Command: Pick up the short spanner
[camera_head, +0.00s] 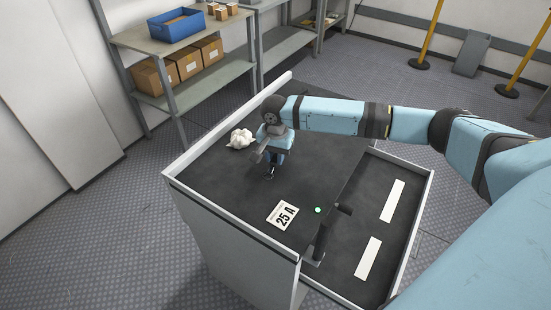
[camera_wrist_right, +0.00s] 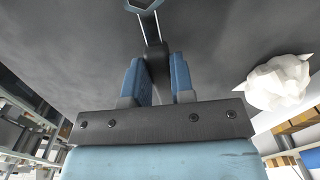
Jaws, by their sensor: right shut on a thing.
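My right gripper (camera_head: 270,163) is over the dark top of the workbench, pointing down. In the right wrist view its two blue fingers (camera_wrist_right: 158,80) are shut on a short spanner (camera_wrist_right: 151,28). The spanner's dark shank runs between the fingers, and its pale-edged head reaches the top edge of that view. In the head view the spanner is mostly hidden by the gripper, with only a small dark tip below it. I cannot tell whether the spanner touches the bench top. My left gripper is not in view.
A crumpled white piece (camera_head: 240,138) lies left of the gripper. A "25 A" card (camera_head: 282,215), a small green light (camera_head: 318,210) and a dark lever (camera_head: 322,240) are nearer. Right is a lower section with white strips (camera_head: 393,201). Raised rims edge the bench.

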